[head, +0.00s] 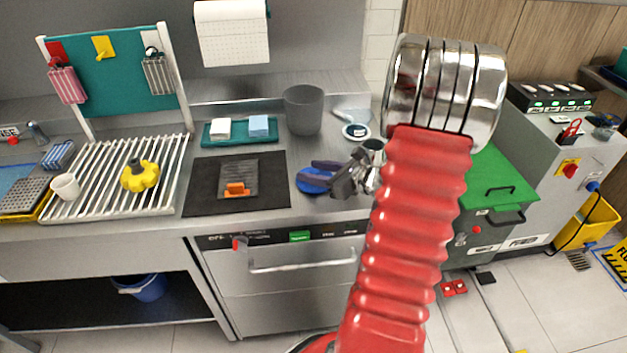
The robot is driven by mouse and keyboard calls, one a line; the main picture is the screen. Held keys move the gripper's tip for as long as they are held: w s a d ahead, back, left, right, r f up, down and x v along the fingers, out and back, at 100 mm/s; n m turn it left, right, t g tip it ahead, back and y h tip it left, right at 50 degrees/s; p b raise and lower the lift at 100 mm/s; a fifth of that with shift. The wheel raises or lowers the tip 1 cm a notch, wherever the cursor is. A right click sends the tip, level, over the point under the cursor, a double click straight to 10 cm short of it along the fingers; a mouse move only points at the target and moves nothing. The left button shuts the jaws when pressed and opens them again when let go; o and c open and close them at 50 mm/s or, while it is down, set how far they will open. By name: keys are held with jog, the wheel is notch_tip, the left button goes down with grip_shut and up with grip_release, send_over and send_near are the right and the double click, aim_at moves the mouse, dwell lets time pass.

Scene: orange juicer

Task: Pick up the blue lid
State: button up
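The blue lid (313,188) is a flat blue disc on the steel counter, right of the black mat, in the head view. My gripper (308,169) is over it, pointing left. Its two dark fingers are apart, with a gap between them. The fingers hide part of the lid, and I cannot tell whether they touch it. I see nothing held between the fingers.
A grey bin (304,110) stands behind my gripper. A teal tray (240,139) holds a white and a light blue block. The black mat (205,190) bears a grey, orange-handled tool. A white rack (110,190) holds a yellow knob-like part. My red arm covers the counter's right side.

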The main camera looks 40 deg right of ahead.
jog(key=shift+c, duration=0.6)
grip_shut()
